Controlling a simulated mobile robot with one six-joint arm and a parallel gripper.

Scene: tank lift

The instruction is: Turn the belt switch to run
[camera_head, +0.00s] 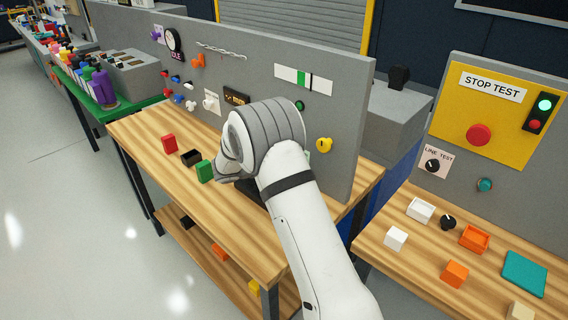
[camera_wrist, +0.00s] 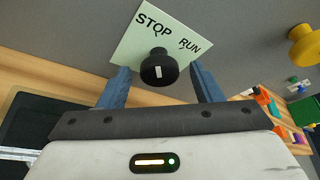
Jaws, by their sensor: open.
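The belt switch is a round black knob (camera_wrist: 158,66) on a pale plate (camera_wrist: 140,45) marked STOP at the left and RUN at the right in the wrist view. A short white mark shows on the knob's face; I cannot tell for sure which word it points to. My gripper (camera_wrist: 159,80) is open, with one blue-grey finger on each side of the knob. The fingers look apart from the knob, with nothing held. In the head view my arm hides the knob and most of my gripper.
The grey upright panel (camera_head: 345,130) carries a yellow knob (camera_head: 324,145) and a green button (camera_head: 299,105) near the switch. Red, black and green blocks lie on the wooden bench (camera_head: 145,135) below. A second bench with a STOP TEST panel (camera_head: 493,87) stands at the right.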

